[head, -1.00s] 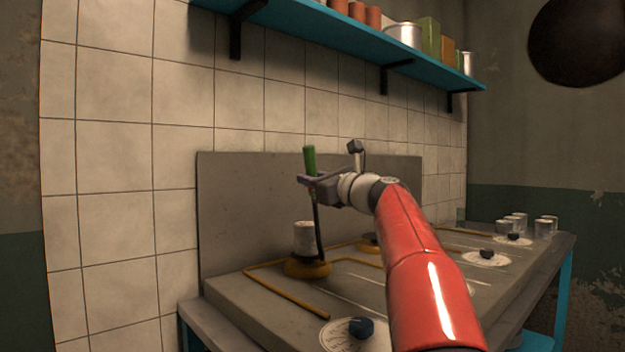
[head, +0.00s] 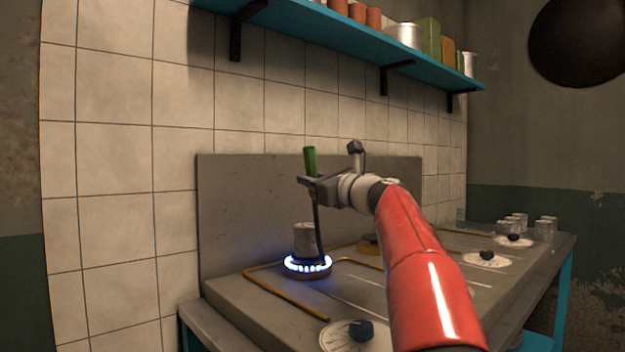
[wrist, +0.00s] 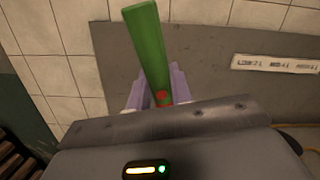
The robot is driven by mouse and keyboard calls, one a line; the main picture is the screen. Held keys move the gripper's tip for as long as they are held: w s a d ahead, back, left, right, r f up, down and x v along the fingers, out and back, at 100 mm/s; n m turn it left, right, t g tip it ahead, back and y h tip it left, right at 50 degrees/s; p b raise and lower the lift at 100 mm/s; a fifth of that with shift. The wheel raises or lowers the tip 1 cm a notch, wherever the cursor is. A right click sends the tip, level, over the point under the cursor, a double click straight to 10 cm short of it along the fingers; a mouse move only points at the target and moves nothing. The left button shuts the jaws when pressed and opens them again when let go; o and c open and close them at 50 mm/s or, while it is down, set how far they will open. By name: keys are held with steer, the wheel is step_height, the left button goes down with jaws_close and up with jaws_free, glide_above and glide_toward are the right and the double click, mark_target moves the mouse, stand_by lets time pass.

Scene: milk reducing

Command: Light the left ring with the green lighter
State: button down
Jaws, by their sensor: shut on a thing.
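The green lighter (head: 309,160) is upright in my gripper (head: 308,182), which is shut on its handle. Its dark stem (head: 318,225) points down towards the left ring (head: 307,267). The left ring burns with a circle of blue flames. A small grey metal pot or can (head: 304,239) stands at that ring, just behind the stem. In the wrist view the green handle (wrist: 148,45) with a red button rises between the pale jaws of my gripper (wrist: 156,90); the stem's tip is hidden there.
A dark knob (head: 361,330) on a white dial is at the stove's front left, with other knobs (head: 487,255) to the right. Several glasses (head: 545,228) stand at the far right. A blue shelf (head: 340,42) with jars hangs above. A second ring (head: 370,245) is partly behind my arm.

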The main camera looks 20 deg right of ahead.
mark_target(313, 147)
step_height(313, 147, up, 5)
steer(key=p, duration=0.4)
steer(key=shift+r+p, duration=0.55)
steer(key=shift+r, duration=0.5)
steer(key=shift+s, duration=0.1)
